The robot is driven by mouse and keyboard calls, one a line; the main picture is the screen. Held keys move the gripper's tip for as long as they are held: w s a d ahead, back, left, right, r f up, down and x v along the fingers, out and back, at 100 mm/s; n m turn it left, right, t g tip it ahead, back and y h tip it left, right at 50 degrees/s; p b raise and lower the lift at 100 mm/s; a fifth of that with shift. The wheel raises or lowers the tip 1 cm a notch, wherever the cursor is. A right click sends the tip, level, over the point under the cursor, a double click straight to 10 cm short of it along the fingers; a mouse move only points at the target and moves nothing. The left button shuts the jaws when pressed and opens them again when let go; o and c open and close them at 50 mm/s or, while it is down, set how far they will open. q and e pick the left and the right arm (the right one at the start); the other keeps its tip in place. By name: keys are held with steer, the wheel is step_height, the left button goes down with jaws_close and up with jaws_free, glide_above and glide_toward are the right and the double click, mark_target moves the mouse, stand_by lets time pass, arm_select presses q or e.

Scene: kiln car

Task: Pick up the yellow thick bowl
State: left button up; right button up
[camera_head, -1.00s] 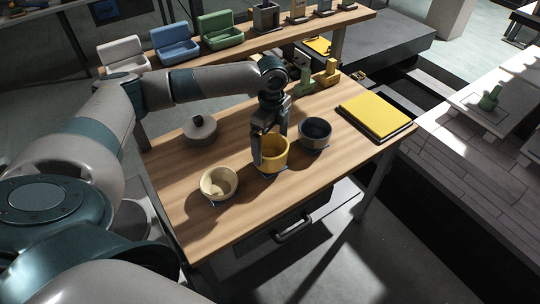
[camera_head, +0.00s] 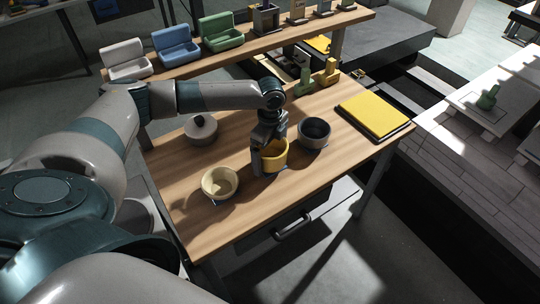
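The yellow thick bowl (camera_head: 277,160) stands upright on the wooden table, between a cream bowl (camera_head: 220,182) and a dark grey bowl (camera_head: 314,133). My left gripper (camera_head: 266,154) comes down over the yellow bowl from above. One finger is at the outside of its left wall. The other finger is mostly hidden behind the gripper body and the bowl's rim, so I cannot tell whether the fingers press on the wall. My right gripper is not in view.
A yellow slab (camera_head: 375,115) lies at the table's right end. Small green (camera_head: 304,82) and yellow (camera_head: 327,73) blocks stand at the back. A raised shelf (camera_head: 250,42) holds several open boxes. The table's front is clear.

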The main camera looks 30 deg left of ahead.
arm_select(q)
steer(key=c, duration=1.4)
steer(key=shift+o, duration=0.2)
steer(key=shift+r, duration=0.15)
steer(key=shift+r+b, duration=0.3)
steer(key=shift+r, duration=0.15)
steer(key=r, duration=0.1)
steer(key=r+b, duration=0.1)
steer(key=r, duration=0.1)
steer(key=shift+d+r, duration=0.1)
steer(key=shift+d, duration=0.3)
steer(key=s+d+r+b, duration=0.2)
steer(key=d+r, duration=0.4)
steer(key=d, duration=0.4)
steer(key=shift+s+d+r+b, duration=0.25)
steer(key=shift+s+r+b, duration=0.1)
steer(key=shift+r+b, duration=0.1)
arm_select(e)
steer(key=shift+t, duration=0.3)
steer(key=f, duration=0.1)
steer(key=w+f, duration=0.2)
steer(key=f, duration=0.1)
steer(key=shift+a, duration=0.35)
arm_select(q)
steer(key=shift+f, duration=0.1)
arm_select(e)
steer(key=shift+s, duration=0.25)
